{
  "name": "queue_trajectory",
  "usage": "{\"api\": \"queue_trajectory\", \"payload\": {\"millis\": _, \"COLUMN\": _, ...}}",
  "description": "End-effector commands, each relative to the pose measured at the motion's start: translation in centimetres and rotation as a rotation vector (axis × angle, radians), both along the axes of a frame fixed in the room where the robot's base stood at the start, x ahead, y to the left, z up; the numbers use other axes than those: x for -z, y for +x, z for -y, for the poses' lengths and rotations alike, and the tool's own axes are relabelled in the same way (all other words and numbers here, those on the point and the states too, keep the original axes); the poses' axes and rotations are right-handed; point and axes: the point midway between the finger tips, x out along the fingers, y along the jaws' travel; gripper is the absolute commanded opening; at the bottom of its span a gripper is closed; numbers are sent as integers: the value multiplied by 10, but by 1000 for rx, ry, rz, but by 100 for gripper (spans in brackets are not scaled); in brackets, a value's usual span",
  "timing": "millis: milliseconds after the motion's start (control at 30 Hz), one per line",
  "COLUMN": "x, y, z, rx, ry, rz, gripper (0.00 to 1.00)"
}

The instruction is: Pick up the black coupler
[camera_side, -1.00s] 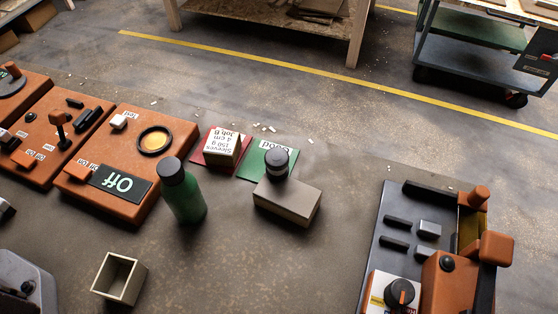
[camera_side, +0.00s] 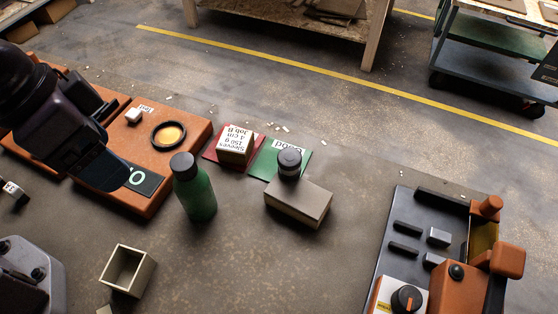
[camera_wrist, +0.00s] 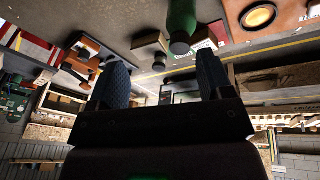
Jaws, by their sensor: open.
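The black coupler (camera_side: 289,163) appears to be a short dark cylinder with a lighter band, upright at the back edge of a beige block (camera_side: 298,203). I cannot tell whether it rests on the block or behind it. My gripper (camera_side: 108,178) is in the upper left of the side view, over the orange console, well left of the coupler. In the wrist view, its two dark fingers (camera_wrist: 160,78) are wide apart with nothing between them. A small dark cylinder (camera_wrist: 159,64), likely the coupler, shows beyond the fingers near the block (camera_wrist: 149,41).
A green bottle (camera_side: 195,190) stands between my gripper and the block. A white box (camera_side: 236,147) sits on a red mat, beside a green mat (camera_side: 267,165). An open square box (camera_side: 127,270) is front left. A control panel (camera_side: 411,220) is at right. The middle front is clear.

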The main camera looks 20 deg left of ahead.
Motion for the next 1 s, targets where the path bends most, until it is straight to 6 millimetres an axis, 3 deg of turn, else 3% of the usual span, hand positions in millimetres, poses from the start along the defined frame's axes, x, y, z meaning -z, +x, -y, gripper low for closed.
{"api": "queue_trajectory", "payload": {"millis": 33, "x": 20, "y": -1, "z": 24, "rx": 29, "ry": -14, "rz": -3, "gripper": 73}}
{"api": "queue_trajectory", "payload": {"millis": 200, "x": 82, "y": -1, "z": 95, "rx": 41, "ry": -80, "rz": 85, "gripper": 73}}
{"api": "queue_trajectory", "payload": {"millis": 300, "x": 120, "y": -2, "z": 126, "rx": 19, "ry": -104, "rz": 187, "gripper": 73}}
{"api": "queue_trajectory", "payload": {"millis": 433, "x": 155, "y": 6, "z": 148, "rx": -46, "ry": -121, "rz": 392, "gripper": 73}}
{"api": "queue_trajectory", "payload": {"millis": 567, "x": 157, "y": 31, "z": 148, "rx": -146, "ry": -132, "rz": 625, "gripper": 73}}
{"api": "queue_trajectory", "payload": {"millis": 700, "x": 127, "y": 58, "z": 143, "rx": -244, "ry": -158, "rz": 832, "gripper": 73}}
{"api": "queue_trajectory", "payload": {"millis": 833, "x": 114, "y": 68, "z": 139, "rx": -270, "ry": -160, "rz": 921, "gripper": 73}}
{"api": "queue_trajectory", "payload": {"millis": 1000, "x": 119, "y": 88, "z": 143, "rx": -268, "ry": -157, "rz": 939, "gripper": 73}}
